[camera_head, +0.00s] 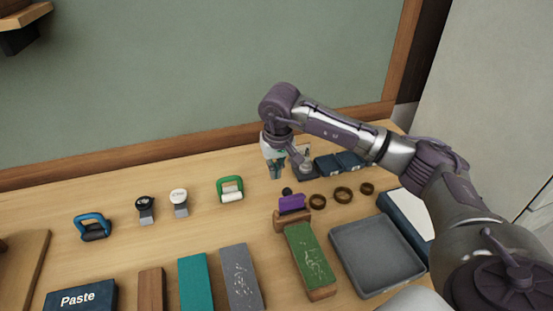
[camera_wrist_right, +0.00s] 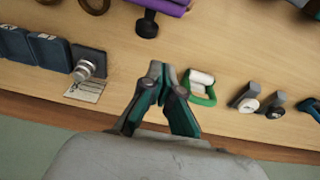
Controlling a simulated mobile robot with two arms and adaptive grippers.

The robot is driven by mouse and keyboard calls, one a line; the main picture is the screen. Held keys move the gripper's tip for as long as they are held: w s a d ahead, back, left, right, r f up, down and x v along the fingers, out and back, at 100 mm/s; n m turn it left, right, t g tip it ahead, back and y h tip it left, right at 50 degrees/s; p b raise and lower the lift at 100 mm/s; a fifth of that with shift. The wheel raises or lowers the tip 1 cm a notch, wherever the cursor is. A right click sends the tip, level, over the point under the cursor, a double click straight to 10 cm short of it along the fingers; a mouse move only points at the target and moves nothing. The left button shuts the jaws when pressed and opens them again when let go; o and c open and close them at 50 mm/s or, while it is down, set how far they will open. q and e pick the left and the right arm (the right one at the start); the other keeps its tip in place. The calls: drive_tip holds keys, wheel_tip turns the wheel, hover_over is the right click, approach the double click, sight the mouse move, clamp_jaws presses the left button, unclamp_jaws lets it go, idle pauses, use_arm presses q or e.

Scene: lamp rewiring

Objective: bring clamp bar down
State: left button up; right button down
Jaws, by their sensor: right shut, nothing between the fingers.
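A purple bar (camera_head: 291,203) with a black knob (camera_head: 287,191) sits at the far end of a wooden block holding a green board (camera_head: 310,256); I take it for the clamp bar. Whether it is raised or lowered is hard to tell. The purple bar (camera_wrist_right: 168,6) and its black knob (camera_wrist_right: 147,25) also show at the top of the right wrist view. My right gripper (camera_head: 277,175) is above the table, behind and slightly left of the knob, apart from it. Its fingertips (camera_wrist_right: 159,73) are together with nothing between them. My left gripper is not in view.
Bronze rings (camera_head: 343,195) and a grey tray (camera_head: 375,255) lie right of the clamp. Dark blue blocks (camera_head: 348,161) stand near the wall. A green-handled item (camera_head: 230,188) is to the left. A grey stone (camera_head: 240,277) and a teal block (camera_head: 194,282) lie in front.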

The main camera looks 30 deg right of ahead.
sight(290, 198)
use_arm(q)
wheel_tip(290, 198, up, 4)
drive_tip(key=p, duration=0.3)
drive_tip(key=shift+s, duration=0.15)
use_arm(e)
drive_tip(key=s+f, duration=0.3)
drive_tip(key=shift+a+f, duration=0.35)
drive_tip(key=shift+f, duration=0.05)
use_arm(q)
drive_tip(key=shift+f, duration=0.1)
use_arm(e)
drive_tip(key=shift+d, duration=0.1)
